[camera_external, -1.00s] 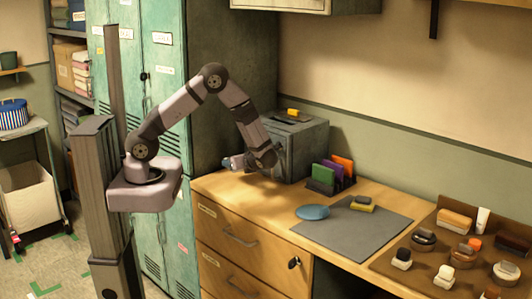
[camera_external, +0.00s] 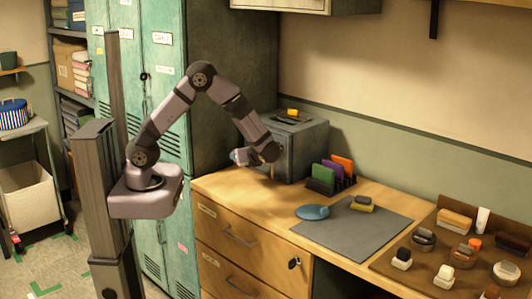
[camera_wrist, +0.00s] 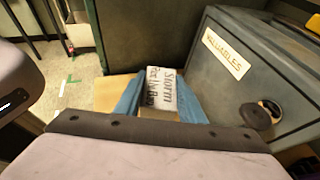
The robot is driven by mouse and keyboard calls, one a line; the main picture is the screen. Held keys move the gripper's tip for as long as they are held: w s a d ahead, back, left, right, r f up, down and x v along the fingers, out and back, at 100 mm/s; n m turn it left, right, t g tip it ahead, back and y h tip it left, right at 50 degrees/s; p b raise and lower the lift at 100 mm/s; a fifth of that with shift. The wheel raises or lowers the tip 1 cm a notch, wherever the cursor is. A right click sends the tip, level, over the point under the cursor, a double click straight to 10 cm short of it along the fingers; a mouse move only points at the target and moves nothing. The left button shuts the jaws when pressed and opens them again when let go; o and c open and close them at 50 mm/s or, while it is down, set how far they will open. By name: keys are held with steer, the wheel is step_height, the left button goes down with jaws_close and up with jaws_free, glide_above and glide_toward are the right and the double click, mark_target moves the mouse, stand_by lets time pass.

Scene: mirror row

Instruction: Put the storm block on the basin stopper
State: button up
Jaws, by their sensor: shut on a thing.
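The storm block (camera_wrist: 161,88) is a pale block with dark printed lettering that includes "Storm". In the wrist view it sits between the two blue fingers of my gripper (camera_wrist: 160,82), which is shut on it. In the outside view my gripper (camera_external: 238,157) is in front of the grey safe, above the left part of the wooden counter; the block cannot be made out there. A blue oval piece with a small rounded part (camera_external: 311,212) lies at the left edge of the grey mat, right of my gripper. It may be the basin stopper; I cannot tell for sure.
The grey safe (camera_external: 308,143) stands close to my gripper; its "VALUABLES" label (camera_wrist: 226,52) shows in the wrist view. Coloured folders (camera_external: 330,173) stand beside it. A yellow and dark block (camera_external: 362,204) lies on the grey mat (camera_external: 350,235). A brown board (camera_external: 420,275) holds several small items.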

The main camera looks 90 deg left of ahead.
steer(key=w+d+m+t+b, duration=0.2)
steer(key=w+d, duration=0.2)
steer(key=d, duration=0.1)
step_height(320, 180, up, 3)
steer(key=m+t+h+b, duration=0.3)
steer(key=m+t, duration=0.9)
steer(key=t, duration=0.1)
glide_above(306, 209)
steer(key=shift+a+f+p, duration=0.15)
steer(key=shift+f+p, duration=0.15)
steer(key=shift+f, duration=4.75)
steer(key=shift+f, duration=0.1)
steer(key=shift+f+b, duration=0.35)
steer(key=shift+b, duration=0.1)
steer(key=shift+f, duration=0.1)
